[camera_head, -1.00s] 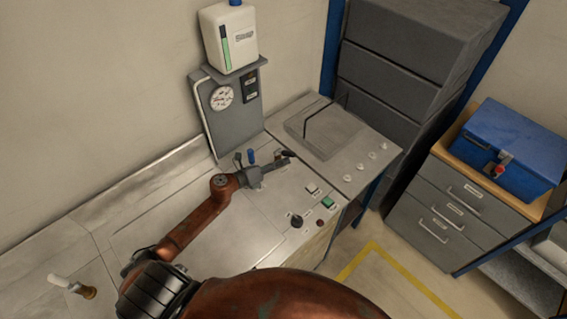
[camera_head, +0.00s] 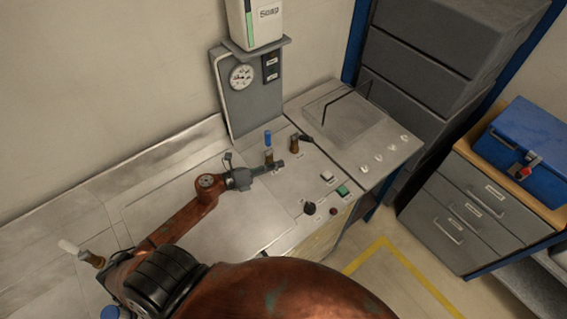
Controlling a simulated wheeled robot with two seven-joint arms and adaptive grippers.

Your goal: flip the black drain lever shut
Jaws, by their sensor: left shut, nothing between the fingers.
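The black drain lever (camera_head: 305,138) sits on a brass valve (camera_head: 294,146) at the back of the bench; its handle leans to the right. My left gripper (camera_head: 279,164) is shut and empty. In the picture its tips are left of and below the black lever's valve, with a visible gap. A blue lever (camera_head: 268,139) stands upright on another brass valve just behind the gripper, whose fingers overlap the foot of that valve; I cannot tell whether they touch. My right gripper is not in view.
A panel with a gauge (camera_head: 242,77) and a soap container (camera_head: 256,22) stand behind. A black knob (camera_head: 309,208), a green button (camera_head: 342,191) and a white button (camera_head: 327,176) are at front right. A white-handled valve (camera_head: 94,260) is at lower left.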

